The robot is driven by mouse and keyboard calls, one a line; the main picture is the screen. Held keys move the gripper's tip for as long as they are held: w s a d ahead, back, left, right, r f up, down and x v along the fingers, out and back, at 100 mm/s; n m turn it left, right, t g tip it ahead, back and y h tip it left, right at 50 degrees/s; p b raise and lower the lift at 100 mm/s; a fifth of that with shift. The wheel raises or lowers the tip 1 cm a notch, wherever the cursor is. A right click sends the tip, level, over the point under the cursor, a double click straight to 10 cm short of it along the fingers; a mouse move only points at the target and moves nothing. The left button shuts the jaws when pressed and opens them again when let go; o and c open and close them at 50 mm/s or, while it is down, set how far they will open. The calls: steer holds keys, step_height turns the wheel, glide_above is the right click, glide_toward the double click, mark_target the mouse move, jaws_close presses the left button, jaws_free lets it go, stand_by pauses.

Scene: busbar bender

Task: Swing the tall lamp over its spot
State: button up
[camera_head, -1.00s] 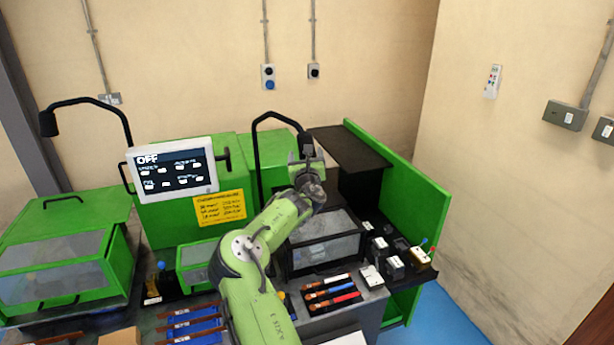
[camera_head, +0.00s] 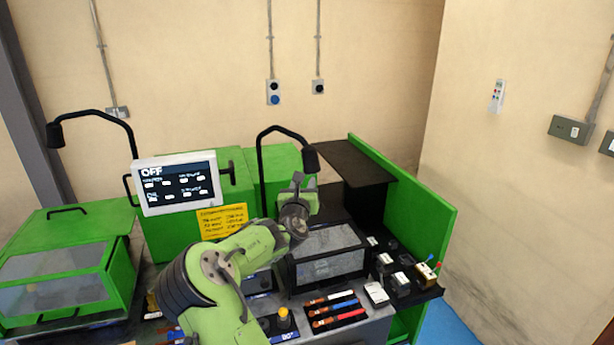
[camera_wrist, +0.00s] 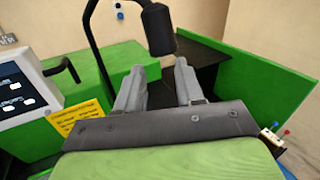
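A black gooseneck lamp (camera_head: 262,165) rises from the green machine in the middle, and its head (camera_head: 310,160) hangs at the right end of its arched arm. In the wrist view the lamp head (camera_wrist: 158,28) is just beyond and above my fingertips, apart from them. My gripper (camera_head: 305,185) is below the lamp head in the head view. In the wrist view my gripper (camera_wrist: 160,75) has its two fingers well apart with nothing between them. A second black gooseneck lamp (camera_head: 100,112) arches over the left side, its head pointing down. Which one is the tall lamp I cannot tell.
A screen reading OFF (camera_head: 180,183) and a yellow notice (camera_head: 222,220) stand left of the middle lamp. A clear-lidded box (camera_head: 328,255) is below my gripper. A green panel (camera_head: 420,210) with a black shelf (camera_head: 350,160) stands right. Coloured-handled tools (camera_head: 335,310) lie in front.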

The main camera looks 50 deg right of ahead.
mark_target(307, 164)
steer(key=a+r+m+g, duration=0.1)
steer(key=a, duration=0.1)
steer(key=a+m+g, duration=0.1)
steer(key=a, duration=0.1)
steer(key=a+r+m+g, duration=0.1)
steer(key=a, duration=0.1)
steer(key=shift+w+a+r+g+h, duration=0.15)
steer(key=shift+a+r+g+h, duration=0.05)
steer(key=shift+r+g+h, duration=0.1)
jaws_close()
steer(key=p+x, duration=0.3)
steer(key=x, duration=1.1)
steer(key=shift+w, duration=0.1)
